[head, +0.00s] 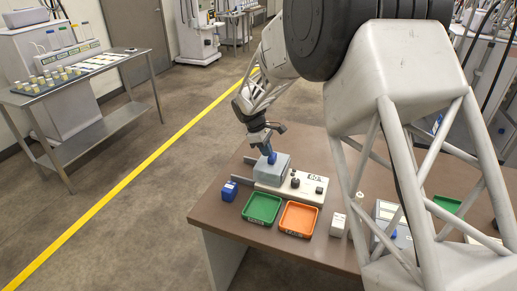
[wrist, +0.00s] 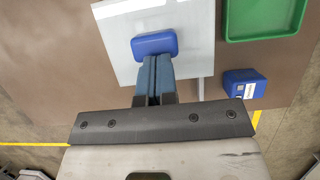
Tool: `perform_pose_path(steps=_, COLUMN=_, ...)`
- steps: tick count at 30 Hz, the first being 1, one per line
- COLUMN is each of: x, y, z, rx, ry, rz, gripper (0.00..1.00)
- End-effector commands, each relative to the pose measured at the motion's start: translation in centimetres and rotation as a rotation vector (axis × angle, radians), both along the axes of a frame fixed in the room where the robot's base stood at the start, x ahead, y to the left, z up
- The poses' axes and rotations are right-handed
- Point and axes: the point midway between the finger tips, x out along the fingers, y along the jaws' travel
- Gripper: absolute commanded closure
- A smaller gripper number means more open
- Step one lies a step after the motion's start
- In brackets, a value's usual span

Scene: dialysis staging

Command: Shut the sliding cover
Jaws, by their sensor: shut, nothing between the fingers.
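The sliding cover (head: 267,174) is a pale grey-blue block at the left end of a white unit (head: 306,188) on the brown table. A blue handle (head: 272,158) stands on it. In the wrist view the cover (wrist: 120,60) is a pale panel with the rounded blue handle (wrist: 154,44) on top. My gripper (head: 268,150) is over the cover, pointing down at the handle. In the wrist view its fingers (wrist: 154,62) are together and empty, with the tips at the handle's near edge. I cannot tell whether they touch it.
A green tray (head: 262,208) and an orange tray (head: 299,218) lie in front of the unit. A small blue box (head: 229,191) stands left of it, near the table edge. Dark knobs rise from the unit's bare right part. White bottles (head: 338,225) stand further right.

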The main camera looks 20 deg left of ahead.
Motion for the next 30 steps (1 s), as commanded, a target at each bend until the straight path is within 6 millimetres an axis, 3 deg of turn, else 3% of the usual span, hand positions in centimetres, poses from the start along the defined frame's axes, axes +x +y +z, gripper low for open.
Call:
perform_pose_path(steps=17, x=-0.1, y=0.1, z=-0.3, rx=-0.002, ry=0.004, rz=0.001, gripper=1.0)
perform_pose_path(steps=23, x=-0.1, y=1.6, z=-0.2, rx=-0.001, ry=0.003, rz=0.001, gripper=1.0)
perform_pose_path(steps=28, x=-0.1, y=4.0, z=-0.2, rx=-0.001, ry=0.002, rz=0.003, gripper=1.0)
perform_pose_path(steps=30, x=0.0, y=4.3, z=1.1, rx=0.0, ry=-0.001, rz=0.001, gripper=1.0)
